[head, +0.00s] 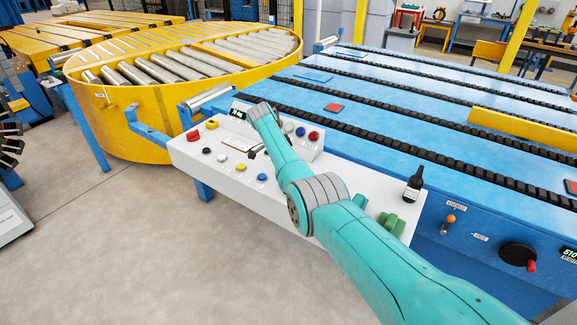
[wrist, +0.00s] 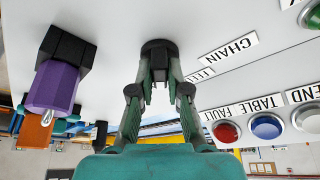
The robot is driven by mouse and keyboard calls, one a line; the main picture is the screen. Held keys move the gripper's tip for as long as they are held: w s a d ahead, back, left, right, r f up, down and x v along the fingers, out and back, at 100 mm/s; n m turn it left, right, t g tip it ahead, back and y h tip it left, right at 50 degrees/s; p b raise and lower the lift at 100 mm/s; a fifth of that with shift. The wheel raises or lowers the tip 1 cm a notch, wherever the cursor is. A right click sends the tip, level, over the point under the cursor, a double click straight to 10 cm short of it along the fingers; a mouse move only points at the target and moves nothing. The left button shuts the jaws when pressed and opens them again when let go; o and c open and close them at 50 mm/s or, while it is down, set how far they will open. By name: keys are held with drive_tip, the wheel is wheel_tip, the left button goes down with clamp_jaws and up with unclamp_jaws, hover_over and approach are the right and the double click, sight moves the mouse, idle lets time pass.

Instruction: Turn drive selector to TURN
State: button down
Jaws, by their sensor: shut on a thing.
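The drive selector (wrist: 158,47) is a black knob on the pale panel in the wrist view. My gripper (wrist: 160,78) reaches it from below in that picture, its two green fingers closed on the knob from either side. A CHAIN label (wrist: 229,48) sits to the right of the knob. A second label beside it is partly hidden by a finger, and I cannot read it. Which way the knob points is not clear. In the head view my arm leans over the white control panel (head: 222,178) and mostly hides the selector and fingers.
Red, blue and white lamps (wrist: 267,126) lie right of my fingers, and a purple-bodied part (wrist: 55,87) stands at left. The yellow turntable (head: 125,120) and blue chain conveyor (head: 370,120) lie behind.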

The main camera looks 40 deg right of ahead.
drive_tip(key=shift+m, duration=0.4)
drive_tip(key=c, duration=1.1)
unclamp_jaws()
drive_tip(key=shift+c, duration=0.2)
drive_tip(key=v, duration=1.2)
drive_tip(key=shift+w, duration=0.2)
drive_tip(key=shift+f, duration=0.1)
